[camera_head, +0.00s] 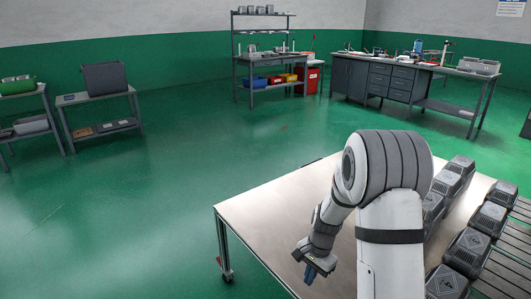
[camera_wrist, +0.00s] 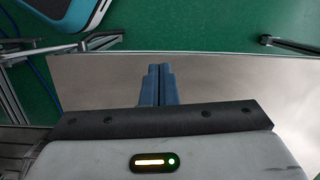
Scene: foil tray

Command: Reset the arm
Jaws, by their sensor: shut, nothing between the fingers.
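My gripper (camera_head: 310,275) is over the left front part of a metal-topped table (camera_head: 270,215) in the head view, pointing down. In the wrist view my gripper (camera_wrist: 158,70) shows its two blue fingers side by side, shut and with nothing between them. The bare tabletop (camera_wrist: 240,85) lies behind the fingers in that view. My white and grey arm bends over the table and hides part of its middle.
Several dark grey boxes (camera_head: 467,252) stand in rows on the right side of the table and on the slatted surface beside it. The table's left part is clear. Workbenches (camera_head: 390,80) and a shelf unit (camera_head: 265,70) stand far back; green floor lies between.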

